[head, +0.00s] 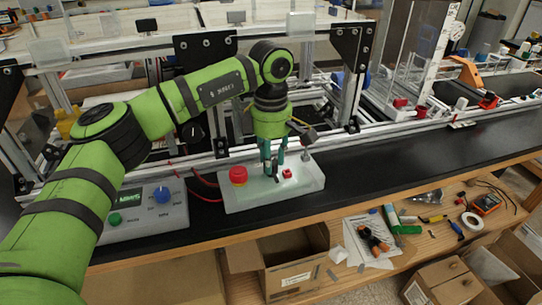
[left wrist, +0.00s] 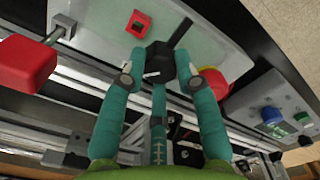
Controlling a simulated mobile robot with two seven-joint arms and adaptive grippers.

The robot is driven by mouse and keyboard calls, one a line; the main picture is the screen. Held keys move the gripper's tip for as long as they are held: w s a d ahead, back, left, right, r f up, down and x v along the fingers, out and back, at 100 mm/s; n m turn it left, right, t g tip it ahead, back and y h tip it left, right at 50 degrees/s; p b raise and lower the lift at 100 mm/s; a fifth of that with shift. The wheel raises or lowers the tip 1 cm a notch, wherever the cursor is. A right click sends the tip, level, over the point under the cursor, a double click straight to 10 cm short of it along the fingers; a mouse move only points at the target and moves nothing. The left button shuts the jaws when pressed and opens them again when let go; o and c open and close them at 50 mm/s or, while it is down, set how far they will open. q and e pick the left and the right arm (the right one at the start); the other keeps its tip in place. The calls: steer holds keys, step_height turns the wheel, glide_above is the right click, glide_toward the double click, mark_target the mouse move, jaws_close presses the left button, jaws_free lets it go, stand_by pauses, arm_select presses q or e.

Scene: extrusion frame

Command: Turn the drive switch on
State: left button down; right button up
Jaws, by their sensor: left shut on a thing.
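The white control box (head: 305,184) lies on the black bench top. A black switch with a bar-shaped handle (left wrist: 181,33) stands on it, between a red mushroom button (head: 238,175) and a small red square switch (head: 287,174). I take the black one for the drive switch, but no label is readable. My left gripper (head: 274,166) points down over the box. In the left wrist view its teal fingers (left wrist: 168,74) are shut around the black switch, whose bar slants up and right between them. The fingers hide part of its base. My right gripper is not in view.
A grey control box (head: 150,212) with a blue knob and green button stands left. A red block on a metal rod (left wrist: 25,65) is near the box. The aluminium extrusion frame (head: 340,134) runs close behind. The black bench (head: 420,145) is clear to the right.

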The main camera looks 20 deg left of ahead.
arm_select(q)
steer(key=c, duration=0.9)
jaws_free()
step_height(320, 180, up, 12)
